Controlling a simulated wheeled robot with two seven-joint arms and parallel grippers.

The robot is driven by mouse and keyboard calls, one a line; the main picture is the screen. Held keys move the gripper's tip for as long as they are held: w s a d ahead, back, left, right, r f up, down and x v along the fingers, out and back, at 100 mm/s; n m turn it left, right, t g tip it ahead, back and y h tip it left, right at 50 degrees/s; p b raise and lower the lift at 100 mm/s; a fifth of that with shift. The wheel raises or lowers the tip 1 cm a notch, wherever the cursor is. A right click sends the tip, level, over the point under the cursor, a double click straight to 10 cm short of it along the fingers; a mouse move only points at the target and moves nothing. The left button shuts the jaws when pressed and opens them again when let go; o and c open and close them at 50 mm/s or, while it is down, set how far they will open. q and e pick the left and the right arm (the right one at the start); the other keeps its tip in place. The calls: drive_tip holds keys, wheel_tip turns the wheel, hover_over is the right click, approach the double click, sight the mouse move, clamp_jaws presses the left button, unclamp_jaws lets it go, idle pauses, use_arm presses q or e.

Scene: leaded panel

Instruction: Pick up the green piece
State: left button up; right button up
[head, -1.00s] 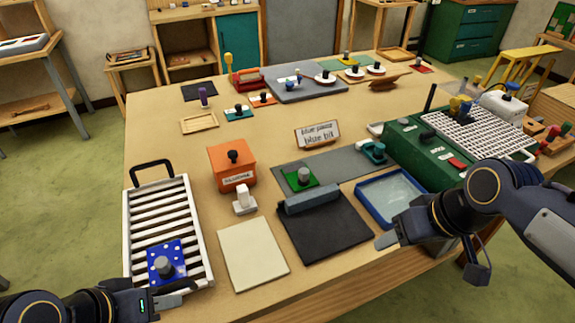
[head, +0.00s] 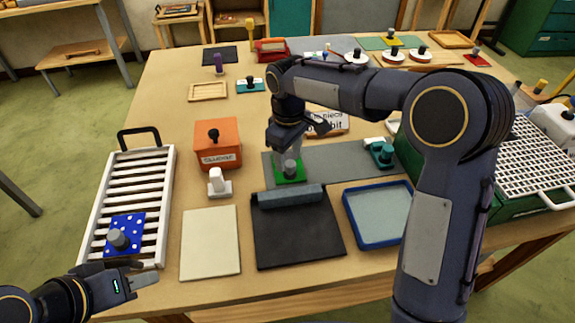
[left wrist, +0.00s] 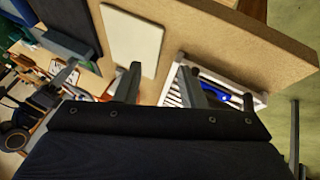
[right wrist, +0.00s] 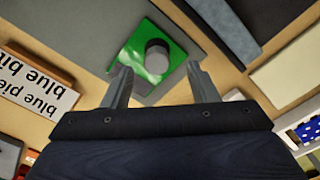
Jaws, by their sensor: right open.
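The green piece (head: 279,176) is a flat green square with a grey cylindrical knob (head: 291,167), lying at the left end of a grey mat. My right gripper (head: 288,150) is open above it and partly covers it in the head view. In the right wrist view the green piece (right wrist: 172,42) and its knob (right wrist: 157,55) show just beyond the two parted fingertips (right wrist: 158,78), with nothing between the fingers. My left gripper (head: 145,275) is at the front left, near the white rack; its fingers stand apart and empty in the left wrist view (left wrist: 158,76).
A blue dotted piece (head: 128,222) with a grey knob lies on the white slatted rack (head: 155,170). An orange box (head: 218,143), a black pad (head: 300,235) and a blue-rimmed tray (head: 346,207) surround the grey mat (head: 335,165). A sign (right wrist: 35,88) stands behind.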

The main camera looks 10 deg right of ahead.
sight(290, 163)
drive_tip(key=f, duration=0.4)
drive_tip(key=shift+w+d+f, duration=0.1)
drive_tip(key=shift+d+f, duration=0.1)
drive_tip(key=shift+c, duration=0.3)
drive_tip(key=c, duration=0.9)
